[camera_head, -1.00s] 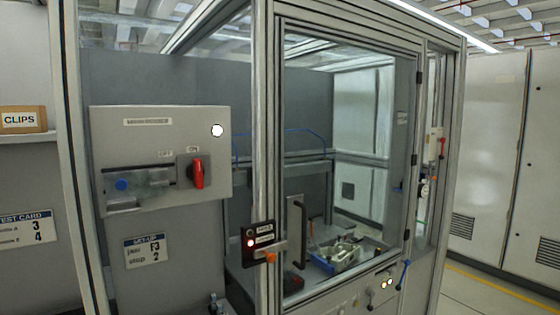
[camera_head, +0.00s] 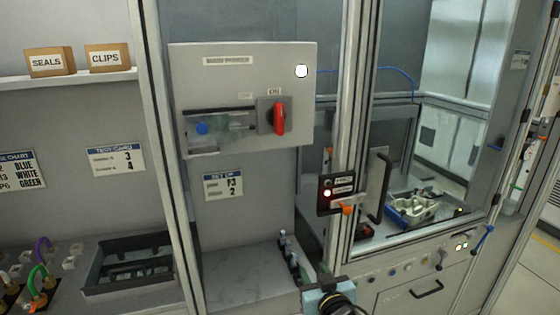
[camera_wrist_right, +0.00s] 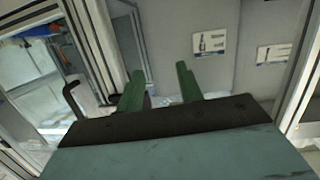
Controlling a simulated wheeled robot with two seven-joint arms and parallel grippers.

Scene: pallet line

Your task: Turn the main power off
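The grey main power box (camera_head: 245,62) is mounted on the enclosure wall in the head view. Its red rotary handle (camera_head: 279,118) stands upright, beside the ON label. A white lamp (camera_head: 301,71) is lit at its upper right. A slotted part with a blue knob (camera_head: 202,128) sits left of the handle. My right gripper shows at the bottom of the head view, below the box and apart from it. In the right wrist view its two green fingers (camera_wrist_right: 160,84) are spread, with nothing seen between them. My left gripper is not in view.
A metal post (camera_head: 361,100) runs between. A grey ledge (camera_head: 240,275) lies below. A black tray (camera_head: 130,268) is at left.

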